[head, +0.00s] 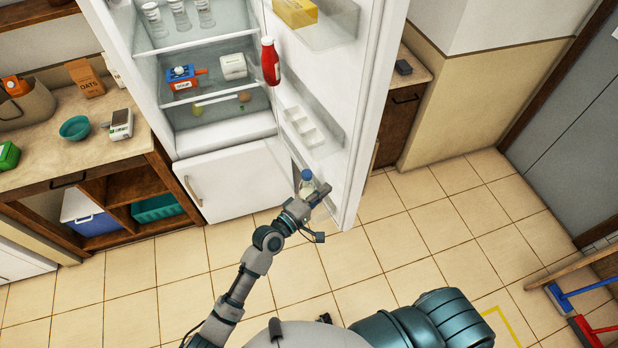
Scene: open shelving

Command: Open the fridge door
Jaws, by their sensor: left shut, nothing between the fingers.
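The fridge (222,150) stands upright with its upper door (368,105) swung wide open to the right, its inner side and door shelves facing me. My left gripper (309,187) is at the lower part of the open door, on its inner side, beside a bottle with a blue cap (307,175). The gripper is shut with nothing in it. I cannot tell whether it touches the door. The lower freezer door (225,182) is closed, with its handle at the left. My right gripper is not in view.
A counter (75,150) with an oats box (86,78), a teal bowl (75,128) and a scale (121,124) stands left of the fridge. A red bottle (270,62) shows by the door's upper inside. The tiled floor in front is clear. Brooms lie at the lower right.

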